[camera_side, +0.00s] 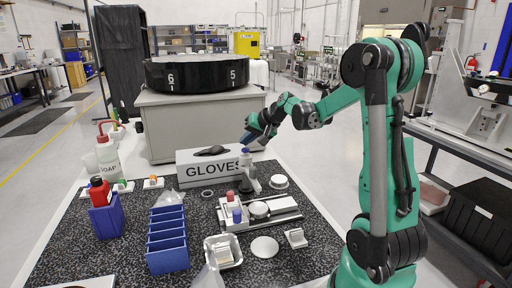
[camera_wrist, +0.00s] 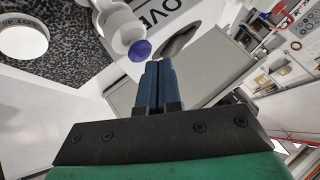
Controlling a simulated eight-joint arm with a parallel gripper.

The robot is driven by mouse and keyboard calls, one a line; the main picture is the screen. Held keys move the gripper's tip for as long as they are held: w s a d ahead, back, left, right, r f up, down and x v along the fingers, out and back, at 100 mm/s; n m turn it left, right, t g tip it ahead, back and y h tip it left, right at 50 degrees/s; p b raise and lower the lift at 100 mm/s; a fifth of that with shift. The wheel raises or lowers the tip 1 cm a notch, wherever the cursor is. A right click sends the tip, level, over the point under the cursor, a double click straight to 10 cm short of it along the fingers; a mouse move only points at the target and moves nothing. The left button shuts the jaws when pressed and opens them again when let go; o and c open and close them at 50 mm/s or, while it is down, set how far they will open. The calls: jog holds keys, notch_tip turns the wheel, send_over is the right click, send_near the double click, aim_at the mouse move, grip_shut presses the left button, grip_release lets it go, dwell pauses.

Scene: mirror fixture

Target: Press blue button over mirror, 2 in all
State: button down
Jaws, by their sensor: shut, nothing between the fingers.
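A white upright piece with a blue round top (camera_side: 246,152) stands in front of the gloves box; its blue end (camera_wrist: 138,50) also shows in the wrist view. My gripper (camera_side: 248,136) is shut and empty, its dark blue fingers (camera_wrist: 158,70) together. The fingertips are just above the blue top in the side view and to its right in the wrist view; I cannot tell if they touch. A fixture (camera_side: 285,216) on the mat carries a red button (camera_side: 228,196), a blue button (camera_side: 237,215) and a round disc (camera_side: 259,208). I cannot tell which round piece is the mirror.
The gloves box (camera_side: 211,170) stands behind the blue-topped piece. A white round lid (camera_side: 279,182) lies to its right.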

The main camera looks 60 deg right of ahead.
aim_at(247, 149)
jog(key=shift+r, duration=0.3)
jog(key=shift+r, duration=2.5)
dwell(0.7)
notch_tip(247, 149, up, 4)
jog(key=shift+f, duration=0.1)
jog(key=shift+f, duration=0.1)
dwell(0.3)
jog(key=shift+f, duration=4.3)
jog(key=shift+f, duration=0.1)
